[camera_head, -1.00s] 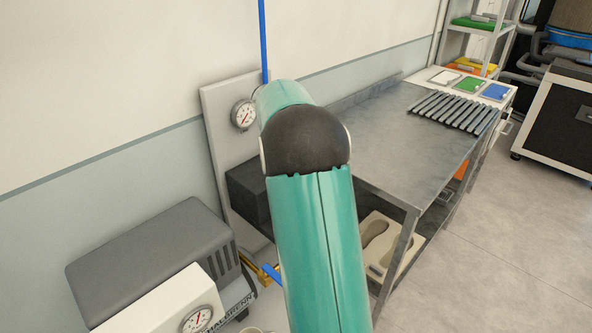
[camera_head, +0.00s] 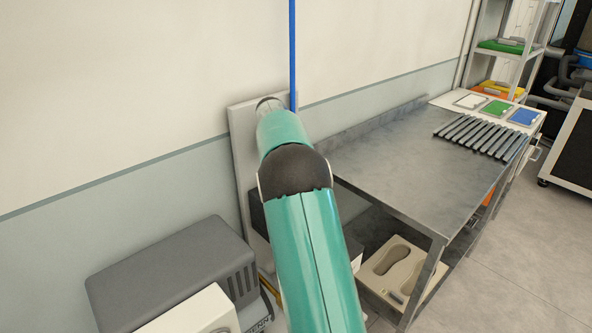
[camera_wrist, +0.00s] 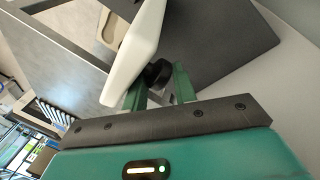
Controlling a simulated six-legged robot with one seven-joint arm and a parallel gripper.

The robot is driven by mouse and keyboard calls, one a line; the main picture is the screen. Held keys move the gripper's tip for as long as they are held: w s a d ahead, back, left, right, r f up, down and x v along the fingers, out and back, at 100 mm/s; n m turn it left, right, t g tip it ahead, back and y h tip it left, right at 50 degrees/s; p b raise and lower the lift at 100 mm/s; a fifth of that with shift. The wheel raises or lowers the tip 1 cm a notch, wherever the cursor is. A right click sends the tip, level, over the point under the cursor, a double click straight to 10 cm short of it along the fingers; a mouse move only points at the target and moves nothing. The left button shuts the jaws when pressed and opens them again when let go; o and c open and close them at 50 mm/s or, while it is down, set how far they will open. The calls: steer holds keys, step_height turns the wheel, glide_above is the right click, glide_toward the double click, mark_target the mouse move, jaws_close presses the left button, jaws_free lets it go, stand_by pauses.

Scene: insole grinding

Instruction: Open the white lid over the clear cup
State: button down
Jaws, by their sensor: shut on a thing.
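In the wrist view the white lid (camera_wrist: 135,52) appears as a pale slab, tilted and seen nearly edge-on. A black round knob (camera_wrist: 157,73) sits against its right side. My gripper (camera_wrist: 162,88) has its two green fingers on either side of this knob and is shut on it. In the head view my green arm reaches toward the wall and hides my gripper and the lid. I cannot make out the clear cup in either view.
A metal table (camera_head: 405,170) stands right of my arm, with grey bars (camera_head: 482,137) on top and an insole tray (camera_head: 402,270) below. A grey machine (camera_head: 175,270) stands at lower left. A blue pipe (camera_head: 293,50) runs up the wall.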

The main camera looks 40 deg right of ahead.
steer(key=shift+w+a+f, duration=0.55)
steer(key=shift+a+f, duration=0.05)
steer(key=shift+a, duration=0.1)
steer(key=shift+w, duration=0.15)
steer(key=c, duration=1)
jaws_free()
steer(key=shift+w+f, duration=0.1)
steer(key=shift+w, duration=0.1)
steer(key=shift+c, duration=0.2)
steer(key=shift+s+d, duration=0.1)
steer(key=shift+s, duration=0.05)
steer(key=shift+s+d+r, duration=0.1)
steer(key=shift+r, duration=0.15)
steer(key=shift+r, duration=0.1)
steer(key=shift+r, duration=0.2)
steer(key=v, duration=1.3)
